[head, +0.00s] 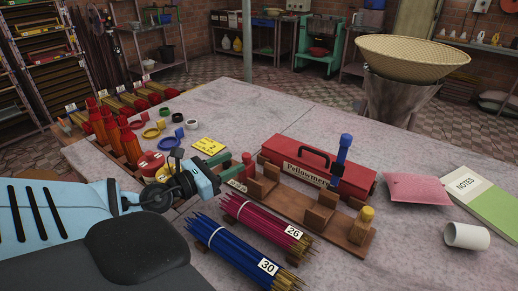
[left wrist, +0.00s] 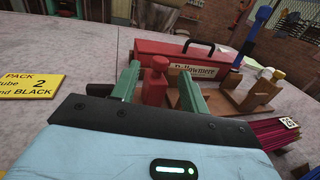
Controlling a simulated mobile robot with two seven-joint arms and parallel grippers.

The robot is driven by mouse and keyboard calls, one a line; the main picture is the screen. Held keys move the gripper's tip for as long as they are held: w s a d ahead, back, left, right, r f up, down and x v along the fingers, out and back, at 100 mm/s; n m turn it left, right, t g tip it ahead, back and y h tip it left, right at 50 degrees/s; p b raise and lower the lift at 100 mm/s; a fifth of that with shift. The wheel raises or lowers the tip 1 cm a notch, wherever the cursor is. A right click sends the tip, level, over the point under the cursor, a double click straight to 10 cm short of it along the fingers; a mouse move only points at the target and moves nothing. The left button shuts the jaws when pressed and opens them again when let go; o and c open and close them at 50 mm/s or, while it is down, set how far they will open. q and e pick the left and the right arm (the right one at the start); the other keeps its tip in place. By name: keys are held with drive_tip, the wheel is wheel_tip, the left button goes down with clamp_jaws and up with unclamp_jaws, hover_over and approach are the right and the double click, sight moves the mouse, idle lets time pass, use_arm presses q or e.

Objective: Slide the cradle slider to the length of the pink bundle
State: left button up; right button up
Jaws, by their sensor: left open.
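The pink bundle (head: 266,222), labelled 26, lies in front of the cradle. My left gripper (head: 232,165) is open; in the left wrist view its green fingers (left wrist: 160,88) stand either side of the red handle (left wrist: 155,85). Contact cannot be told. My right gripper is out of view.
A blue bundle (head: 240,250), labelled 30, lies in front of the pink one. The red toolbox (head: 320,165) stands close behind the cradle. A pink sheet (head: 416,188), notebook (head: 488,208) and white cup (head: 466,236) lie to the right. Rings and red cones crowd the left.

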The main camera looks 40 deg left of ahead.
sight(243, 158)
use_arm(q)
drive_tip(key=shift+s, duration=0.15)
drive_tip(key=shift+w+d, duration=0.2)
drive_tip(key=shift+w, duration=1.1)
drive_tip(key=shift+w+d, duration=0.2)
drive_tip(key=shift+w, duration=1.05)
drive_tip(key=shift+w+d, duration=0.2)
drive_tip(key=shift+w, duration=1.1)
clamp_jaws()
